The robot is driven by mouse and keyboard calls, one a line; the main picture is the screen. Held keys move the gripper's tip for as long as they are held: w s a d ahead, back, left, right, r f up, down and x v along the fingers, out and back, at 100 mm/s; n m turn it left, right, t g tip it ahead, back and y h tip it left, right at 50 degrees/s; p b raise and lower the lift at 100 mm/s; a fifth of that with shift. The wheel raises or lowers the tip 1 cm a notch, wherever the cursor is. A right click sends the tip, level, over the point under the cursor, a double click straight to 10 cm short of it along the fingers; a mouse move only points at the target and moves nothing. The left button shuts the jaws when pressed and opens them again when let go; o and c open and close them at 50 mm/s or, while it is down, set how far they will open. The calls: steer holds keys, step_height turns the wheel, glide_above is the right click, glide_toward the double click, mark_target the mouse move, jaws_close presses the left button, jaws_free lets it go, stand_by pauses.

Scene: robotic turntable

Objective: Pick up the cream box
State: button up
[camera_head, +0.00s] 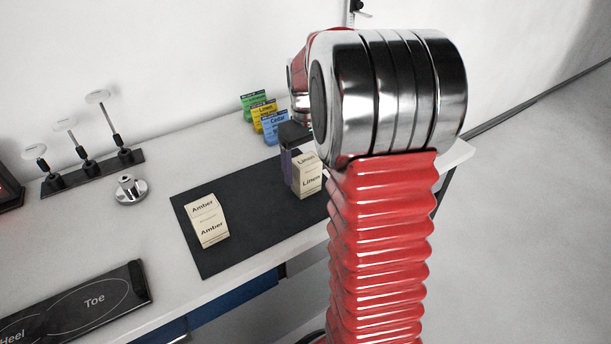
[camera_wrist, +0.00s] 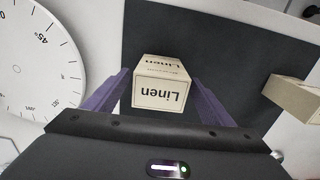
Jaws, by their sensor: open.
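A cream box labelled "Linen" (camera_head: 307,176) stands on the dark mat (camera_head: 240,253). In the wrist view the Linen box (camera_wrist: 161,84) lies between the two purple fingers of my gripper (camera_wrist: 160,95), with a finger on each side. The fingers are open, and gaps show between them and the box, at least near its front face. In the head view my arm hides part of my gripper (camera_head: 289,165). A second cream box, labelled "Amber" (camera_head: 207,221), stands to the left on the same mat; it also shows at the right of the wrist view (camera_wrist: 292,97).
Green, yellow and blue cards (camera_head: 264,118) stand behind the mat. A small metal piece (camera_head: 130,189) and a rack of several knobs (camera_head: 92,170) are at the left. A dark "Toe" panel (camera_head: 97,300) lies at the front left. A white dial (camera_wrist: 35,65) shows in the wrist view.

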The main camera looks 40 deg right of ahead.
steer(key=shift+c, duration=0.7)
steer(key=c, duration=1.1)
steer(key=shift+r, duration=0.15)
steer(key=shift+c, duration=0.2)
step_height(320, 180, up, 10)
steer(key=shift+f, duration=0.2)
steer(key=shift+r, duration=0.15)
steer(key=shift+s, duration=0.1)
